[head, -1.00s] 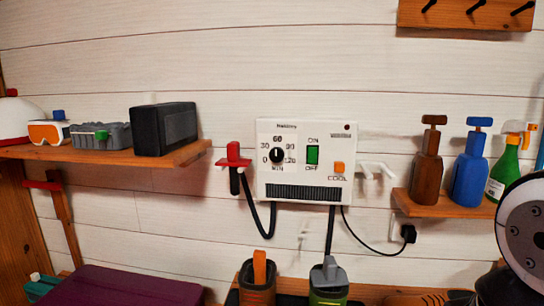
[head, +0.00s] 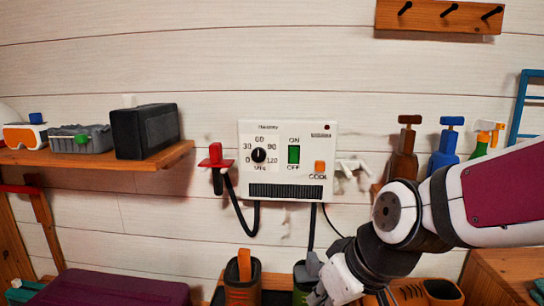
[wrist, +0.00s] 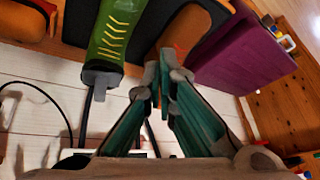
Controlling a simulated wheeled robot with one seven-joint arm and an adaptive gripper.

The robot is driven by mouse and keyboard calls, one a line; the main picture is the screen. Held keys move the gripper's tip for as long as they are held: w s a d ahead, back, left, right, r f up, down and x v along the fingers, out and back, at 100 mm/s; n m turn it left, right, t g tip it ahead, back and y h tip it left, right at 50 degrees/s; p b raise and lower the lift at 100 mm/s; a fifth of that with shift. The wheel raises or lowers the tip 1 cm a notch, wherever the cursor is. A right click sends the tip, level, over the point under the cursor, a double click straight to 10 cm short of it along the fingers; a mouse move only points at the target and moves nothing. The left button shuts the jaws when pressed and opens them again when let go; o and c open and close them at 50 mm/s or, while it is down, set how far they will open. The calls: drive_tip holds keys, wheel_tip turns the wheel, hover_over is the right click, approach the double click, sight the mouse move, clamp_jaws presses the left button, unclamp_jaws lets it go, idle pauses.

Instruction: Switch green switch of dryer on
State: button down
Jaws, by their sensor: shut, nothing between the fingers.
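The white dryer control box (head: 276,138) hangs on the wall in the middle of the head view. Its green switch (head: 294,154) sits between the labels ON above and OFF below. I cannot tell which way the switch is tipped. My gripper (head: 318,296) is low in the head view, below the box and in front of the boots, clear of the switch. In the wrist view the fingers of my gripper (wrist: 163,72) are together and empty. The switch does not show in the wrist view.
A black dial (head: 259,155) and orange COOL button (head: 320,166) flank the switch. A red-handled holder (head: 216,158) and hose are left of the box. A green boot (wrist: 120,35) is close to my fingers. Bottles (head: 446,152) stand at right, behind my arm.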

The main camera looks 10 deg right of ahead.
sight(295, 153)
drive_tip(key=w+d+f+n+t+h+p, duration=0.1)
drive_tip(key=w+n+t+h+p, duration=0.15)
drive_tip(key=w, duration=0.55)
drive_tip(key=w+d+f+n+t+h+p, duration=0.1)
drive_tip(key=w+d+n+t+h, duration=0.15)
drive_tip(key=w, duration=0.55)
drive_tip(key=w+a+r+n+t+h, duration=0.1)
drive_tip(key=a+r+n+t, duration=0.1)
drive_tip(key=r, duration=0.5)
drive_tip(key=w+a+r+n+t+h+p, duration=0.1)
drive_tip(key=w+a+r+n+t, duration=0.1)
drive_tip(key=r+n+t, duration=0.2)
wheel_tip(295, 153, up, 4)
drive_tip(key=t, duration=0.3)
drive_tip(key=shift+f+n+h, duration=0.2)
drive_tip(key=shift+n+h, duration=0.1)
drive_tip(key=shift+n, duration=0.1)
drive_tip(key=shift+w+d, duration=0.1)
drive_tip(key=shift+w, duration=0.1)
drive_tip(key=b+x, duration=0.2)
drive_tip(key=x, duration=1.1)
drive_tip(key=shift+w+d+r, duration=0.1)
drive_tip(key=shift+w+r, duration=0.05)
drive_tip(key=shift+w, duration=0.15)
